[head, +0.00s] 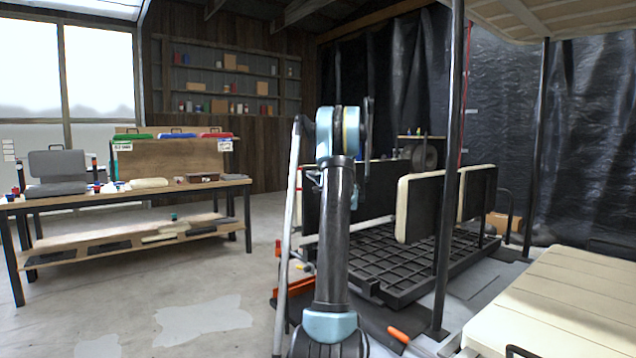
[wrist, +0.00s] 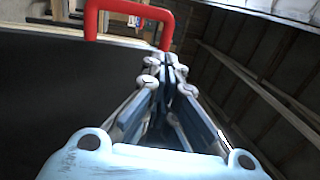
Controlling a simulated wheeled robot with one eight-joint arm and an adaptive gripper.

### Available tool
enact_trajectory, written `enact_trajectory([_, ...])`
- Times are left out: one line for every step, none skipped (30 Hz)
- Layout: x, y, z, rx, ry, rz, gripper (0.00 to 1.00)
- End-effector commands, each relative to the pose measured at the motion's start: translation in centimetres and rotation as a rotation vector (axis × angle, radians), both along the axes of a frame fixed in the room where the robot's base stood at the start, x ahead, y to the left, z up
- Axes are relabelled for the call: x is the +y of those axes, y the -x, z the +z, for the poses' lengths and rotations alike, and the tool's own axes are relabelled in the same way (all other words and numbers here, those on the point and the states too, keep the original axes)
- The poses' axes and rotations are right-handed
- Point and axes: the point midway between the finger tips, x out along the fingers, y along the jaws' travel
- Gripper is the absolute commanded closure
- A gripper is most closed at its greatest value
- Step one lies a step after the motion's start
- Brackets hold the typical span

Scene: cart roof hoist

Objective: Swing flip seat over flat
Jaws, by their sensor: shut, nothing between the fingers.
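A dark upright panel (head: 312,208) stands on the cart behind my arm; it may be the flip seat, and my arm hides part of it. In the wrist view a dark panel (wrist: 60,100) fills the left side, with a red handle (wrist: 130,8) rising from its top edge. My gripper (wrist: 166,62) is shut and empty, its tips just below and right of the handle's right leg. I cannot tell whether they touch it. In the head view my arm hides the gripper. Two cream-padded seat panels (head: 404,210) (head: 464,196) stand upright to the right.
The cart has a black grid deck (head: 400,255), dark posts (head: 449,170) and a roof panel (head: 550,15). A pale pole (head: 291,200) leans left of my arm. A cream slatted top (head: 570,300) is at front right. A workbench (head: 130,193) stands left, with clear floor before it.

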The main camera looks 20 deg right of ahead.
Motion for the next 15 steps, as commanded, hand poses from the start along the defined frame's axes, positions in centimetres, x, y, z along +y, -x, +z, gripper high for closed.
enact_trajectory([0.4,-0.8,0.1,0.000,0.000,0.001,1.00])
enact_trajectory([0.5,-1.3,0.2,0.000,0.000,0.001,1.00])
enact_trajectory([0.7,-1.8,0.3,0.000,0.000,0.001,1.00])
enact_trajectory([0.9,-2.3,0.4,0.000,0.000,0.001,1.00])
enact_trajectory([1.0,-2.6,0.5,0.000,0.000,0.001,1.00])
enact_trajectory([1.2,-3.0,0.6,0.000,0.000,0.001,1.00])
enact_trajectory([1.3,-3.3,0.7,0.000,0.000,0.000,1.00])
enact_trajectory([1.4,-3.6,0.7,0.000,0.000,0.000,1.00])
enact_trajectory([1.5,-3.9,0.8,0.000,0.000,-0.001,1.00])
enact_trajectory([1.5,-4.1,0.8,0.000,0.000,-0.001,1.00])
enact_trajectory([1.6,-4.3,0.9,0.000,0.000,-0.001,1.00])
enact_trajectory([1.7,-4.5,0.9,0.000,0.000,-0.001,1.00])
enact_trajectory([1.7,-4.6,0.9,0.000,0.000,-0.001,1.00])
enact_trajectory([1.7,-4.6,0.9,0.000,0.000,-0.001,1.00])
enact_trajectory([1.8,-4.7,1.0,0.000,0.000,-0.002,1.00])
